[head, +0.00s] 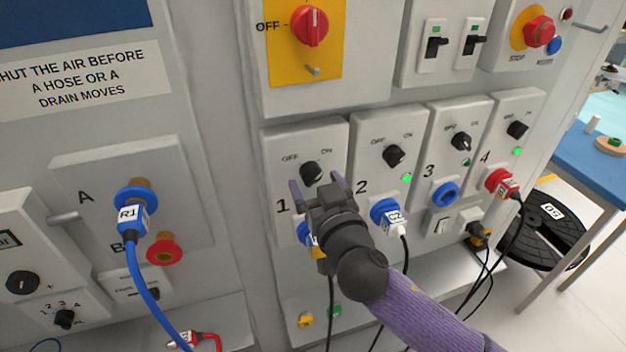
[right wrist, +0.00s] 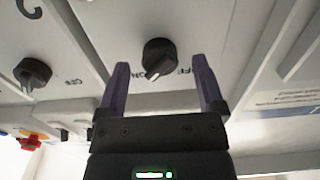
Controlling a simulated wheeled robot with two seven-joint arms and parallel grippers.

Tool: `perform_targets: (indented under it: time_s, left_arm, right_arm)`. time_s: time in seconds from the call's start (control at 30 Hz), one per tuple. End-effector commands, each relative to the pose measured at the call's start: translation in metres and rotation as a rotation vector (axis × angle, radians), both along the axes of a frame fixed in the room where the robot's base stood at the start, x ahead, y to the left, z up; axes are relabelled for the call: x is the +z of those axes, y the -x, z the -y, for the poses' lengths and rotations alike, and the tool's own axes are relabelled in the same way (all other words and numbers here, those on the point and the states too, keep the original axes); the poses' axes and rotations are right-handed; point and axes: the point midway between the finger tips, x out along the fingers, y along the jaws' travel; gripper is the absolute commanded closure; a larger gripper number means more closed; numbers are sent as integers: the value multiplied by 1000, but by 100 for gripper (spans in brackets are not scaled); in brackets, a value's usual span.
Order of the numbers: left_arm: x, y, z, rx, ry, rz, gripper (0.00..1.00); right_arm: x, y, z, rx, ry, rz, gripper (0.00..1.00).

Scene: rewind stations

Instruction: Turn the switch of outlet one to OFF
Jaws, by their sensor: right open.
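The switch of outlet one (head: 311,172) is a black round knob under the labels OFF and ON, on the grey panel marked 1 (head: 335,135). In the right wrist view the same knob (right wrist: 159,55) shows upside down, its white mark pointing toward ON. My right gripper (head: 319,183) is open in front of the knob. In the right wrist view its two purple fingers (right wrist: 161,68) stand apart on either side of the knob; I see no contact. The gripper hides the lower part of panel 1. My left gripper is not in view.
Panel two's switch (head: 393,155) is close on the right, with a lit green lamp (head: 407,177) and a blue plug (head: 385,213). A red main switch (head: 310,26) on yellow is above. A blue hose (head: 137,265) hangs at left; black cables hang below the outlets.

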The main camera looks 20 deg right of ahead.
Motion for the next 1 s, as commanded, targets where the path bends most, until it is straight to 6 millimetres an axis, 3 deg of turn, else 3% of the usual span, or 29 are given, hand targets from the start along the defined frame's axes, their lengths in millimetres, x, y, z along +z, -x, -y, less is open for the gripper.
perform_targets:
  time_s: [0.13, 0.37, 0.77, 0.8, 1.0]
  left_arm:
    - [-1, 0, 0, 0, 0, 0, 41]
    - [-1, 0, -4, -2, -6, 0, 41]
    - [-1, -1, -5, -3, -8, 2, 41]
    - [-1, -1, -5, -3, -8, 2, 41]
    - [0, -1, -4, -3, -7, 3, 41]
  right_arm:
    - [0, -11, 0, 0, 0, 0, 13]
    - [0, -12, 0, 0, 0, -1, 13]
    - [0, -11, 0, 0, 0, -1, 96]
    - [0, -11, 0, 0, 0, -1, 100]
    - [0, -11, 0, 0, 11, -1, 100]
